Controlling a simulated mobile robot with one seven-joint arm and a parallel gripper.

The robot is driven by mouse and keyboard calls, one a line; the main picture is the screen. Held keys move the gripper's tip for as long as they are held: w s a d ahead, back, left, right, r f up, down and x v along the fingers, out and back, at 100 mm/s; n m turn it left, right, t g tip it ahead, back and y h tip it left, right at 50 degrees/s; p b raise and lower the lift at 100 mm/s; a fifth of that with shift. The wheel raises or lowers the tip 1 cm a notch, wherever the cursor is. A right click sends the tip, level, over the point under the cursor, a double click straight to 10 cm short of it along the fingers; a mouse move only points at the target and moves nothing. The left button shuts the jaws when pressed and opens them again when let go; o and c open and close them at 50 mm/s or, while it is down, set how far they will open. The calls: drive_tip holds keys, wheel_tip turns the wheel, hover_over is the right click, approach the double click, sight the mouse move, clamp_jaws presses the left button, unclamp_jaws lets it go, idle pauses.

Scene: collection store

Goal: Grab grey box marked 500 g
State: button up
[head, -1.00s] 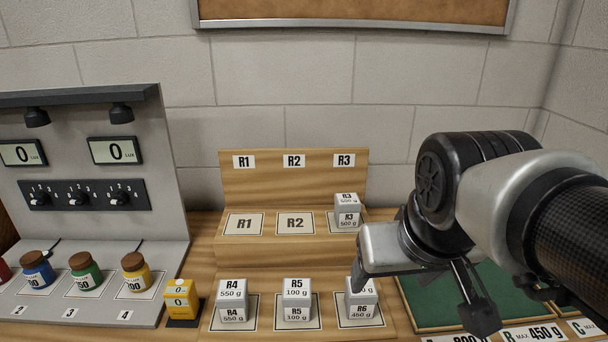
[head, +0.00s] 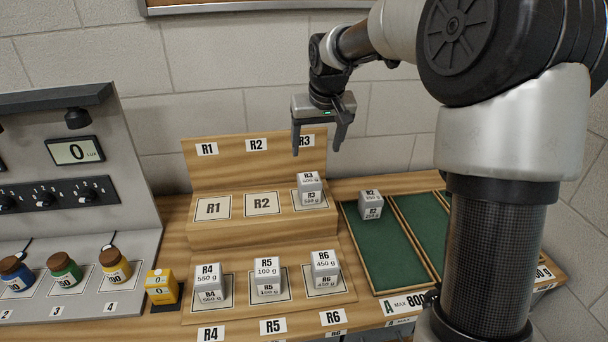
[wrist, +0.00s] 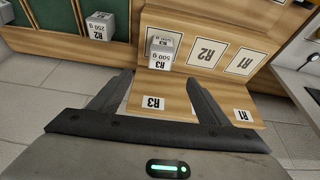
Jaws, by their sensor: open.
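The grey box marked R3, 500 g (head: 310,189) stands on the R3 square of the upper step of the wooden rack, at the right end. It also shows in the wrist view (wrist: 162,50), beyond my fingertips and between their lines. My gripper (head: 318,152) is open and empty, above and a little behind the box, fingers pointing down. The gripper also shows in the wrist view (wrist: 158,78), with the two fingers apart and the R3 back label between them. The fingers do not touch the box.
Grey boxes R4 (head: 209,286), R5 (head: 267,279) and R6 (head: 325,268) stand on the lower step. Squares R1 (head: 213,208) and R2 (head: 262,204) are empty. Box R2 (head: 370,204) stands on a green tray (head: 385,262). A yellow block (head: 161,287) is left of the rack.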

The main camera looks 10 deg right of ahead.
sight(309, 178)
drive_tip(key=x, duration=1.2)
drive_tip(key=shift+s+a, duration=0.1)
drive_tip(key=shift+s, duration=0.05)
drive_tip(key=x, duration=0.4)
drive_tip(key=shift+w+f, duration=0.2)
drive_tip(key=shift+f, duration=0.05)
drive_tip(key=c, duration=1.4)
